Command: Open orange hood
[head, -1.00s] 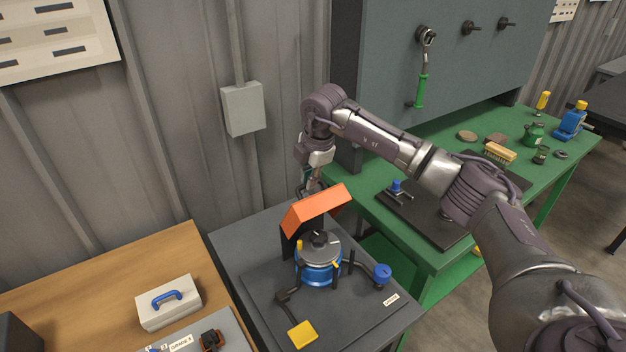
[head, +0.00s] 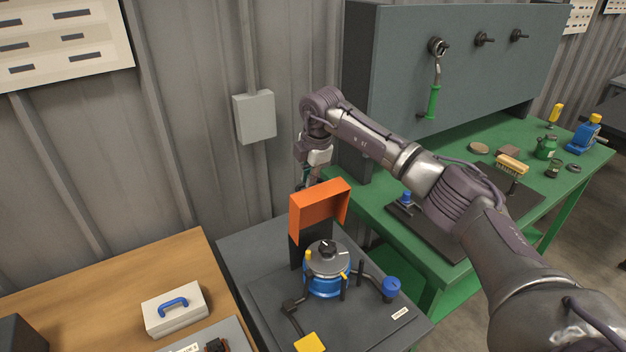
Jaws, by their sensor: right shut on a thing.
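The orange hood (head: 319,210) is tilted up at the back of the rotor stand, above and behind the blue rotor housing (head: 328,279). Its dark support (head: 303,250) stands behind the housing. The grey rotor top with a black knob (head: 327,249) is uncovered. My right gripper (head: 309,184) is behind the hood's upper edge, shut on it; its fingertips are mostly hidden by the hood. My left gripper is not in view.
The dark grey stand table (head: 259,283) carries a yellow pedal (head: 309,343) and a blue knob (head: 391,288). A wooden table with a white case (head: 175,311) is at left. A green workbench (head: 451,246) is at right, beneath my right arm. The corrugated wall is close behind.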

